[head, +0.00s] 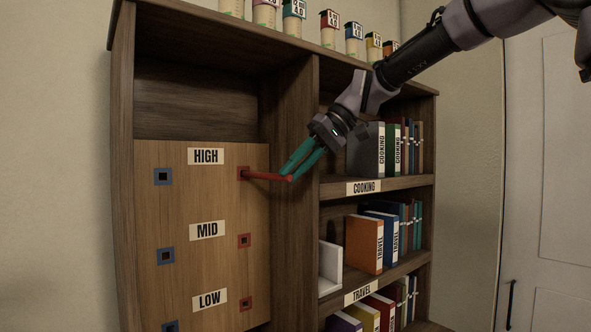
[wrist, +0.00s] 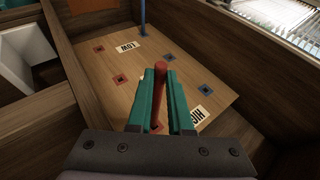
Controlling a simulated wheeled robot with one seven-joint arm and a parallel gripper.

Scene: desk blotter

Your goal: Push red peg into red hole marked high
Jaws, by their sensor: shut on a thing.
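The red peg (head: 266,176) runs roughly level between my gripper (head: 300,165) and the upright wooden board (head: 205,200). Its far end meets the red-framed hole (head: 243,173) beside the HIGH label (head: 206,156); I cannot tell how deep it sits. My gripper's teal fingers are shut on the peg's outer end. In the wrist view the red peg (wrist: 160,85) shows between the fingertips (wrist: 160,75), its board end partly hidden low between the fingers.
Red-framed mid (head: 244,240) and low (head: 245,303) holes lie below. A blue peg (wrist: 143,15) stands at the low blue hole. A shelf divider (head: 293,140) and book shelves (head: 365,187) are close on the right. Jars (head: 293,18) line the top.

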